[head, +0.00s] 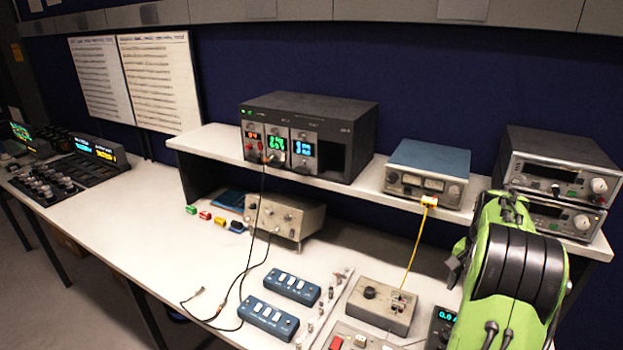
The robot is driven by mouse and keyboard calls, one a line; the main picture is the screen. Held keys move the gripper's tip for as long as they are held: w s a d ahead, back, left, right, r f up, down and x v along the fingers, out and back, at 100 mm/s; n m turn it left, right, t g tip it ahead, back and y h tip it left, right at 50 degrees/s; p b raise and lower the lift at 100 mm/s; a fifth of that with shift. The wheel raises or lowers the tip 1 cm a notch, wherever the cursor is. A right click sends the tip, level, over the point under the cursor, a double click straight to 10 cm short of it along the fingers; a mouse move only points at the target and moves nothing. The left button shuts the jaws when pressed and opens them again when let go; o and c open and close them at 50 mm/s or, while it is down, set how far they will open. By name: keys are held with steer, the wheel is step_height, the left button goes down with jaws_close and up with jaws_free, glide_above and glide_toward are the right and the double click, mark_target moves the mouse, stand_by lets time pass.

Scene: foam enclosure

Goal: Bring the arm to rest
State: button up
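My green and black arm (510,265) stands folded at the right side of the head view, in front of the bench. Its dark end, which looks like my gripper (455,264), shows only in part at the left edge of the green link. The fingers are mostly hidden behind the arm, so I cannot tell whether they are open or shut. I see nothing held there.
The white bench (140,225) carries a raised shelf (215,150) with a black instrument rack (345,110), a blue-topped meter (428,165) and stacked grey units (560,165). Blue switch boxes (268,318), a grey knob box (382,305) and loose cables lie below. The bench's left-middle is clear.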

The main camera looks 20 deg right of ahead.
steer(key=a+r+n+t+h, duration=0.1)
steer(key=a+r+n, duration=0.3)
steer(key=a, duration=0.6)
steer(key=a+r+n+t, duration=0.1)
steer(key=a+r+n, duration=0.1)
steer(key=a+r, duration=0.6)
steer(key=s+a+f+n+t+y, duration=0.1)
steer(key=s+a+f+n+t, duration=0.2)
steer(key=s+a+n, duration=0.5)
steer(key=s+a, duration=0.4)
steer(key=a, duration=0.4)
steer(key=shift+s+a+t, duration=0.3)
steer(key=shift+a, duration=0.1)
